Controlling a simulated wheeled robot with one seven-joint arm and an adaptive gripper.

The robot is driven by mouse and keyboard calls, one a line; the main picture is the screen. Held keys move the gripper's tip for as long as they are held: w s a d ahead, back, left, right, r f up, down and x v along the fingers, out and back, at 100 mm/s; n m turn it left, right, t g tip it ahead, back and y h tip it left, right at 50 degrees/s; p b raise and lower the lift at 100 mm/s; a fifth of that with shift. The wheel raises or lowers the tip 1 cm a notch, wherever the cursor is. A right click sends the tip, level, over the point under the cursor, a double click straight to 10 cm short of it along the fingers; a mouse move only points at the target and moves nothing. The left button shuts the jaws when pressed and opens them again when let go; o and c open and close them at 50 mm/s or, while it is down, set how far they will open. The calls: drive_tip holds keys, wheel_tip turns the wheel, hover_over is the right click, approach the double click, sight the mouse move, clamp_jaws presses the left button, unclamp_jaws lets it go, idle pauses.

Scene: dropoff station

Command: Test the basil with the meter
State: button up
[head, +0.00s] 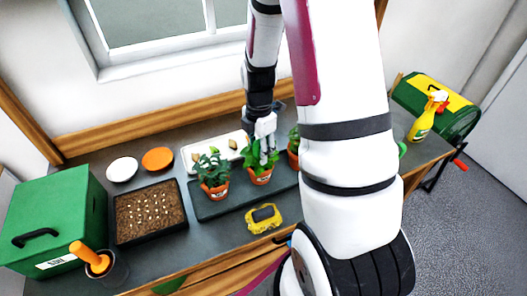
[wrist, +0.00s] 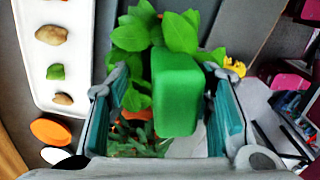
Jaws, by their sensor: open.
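A potted plant with broad bright green leaves (head: 262,158), which looks like the basil, stands in a terracotta pot (head: 260,178) in the middle of the dark tray. Its leaves (wrist: 180,32) show past the fingers in the wrist view. A smooth green block (wrist: 177,92), likely the meter's head, stands between my finger pads; any probe below it is hidden. My gripper (head: 266,150) is over this plant, pointing down. In the wrist view my gripper (wrist: 170,108) is open, with its teal pads on either side of the block and gaps visible.
Another potted plant (head: 213,172) is close on the left, and a third (head: 294,147) is partly behind my arm. A white tray (head: 189,163) of small lumps lies behind. A yellow-edged dark object (head: 264,218), a seed tray (head: 150,212) and green box (head: 55,220) are nearby.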

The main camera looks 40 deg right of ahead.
wheel_tip(320, 180, up, 11)
drive_tip(key=shift+f, duration=0.1)
drive_tip(key=shift+r, duration=0.7)
drive_tip(key=s+a+r+m+t, duration=0.5)
drive_tip(key=s+a+r+m, duration=0.9)
drive_tip(key=a+r+m, duration=0.2)
drive_tip(key=shift+s+r+m+t, duration=0.3)
drive_tip(key=shift+r+m, duration=0.25)
drive_tip(key=shift+m, duration=0.35)
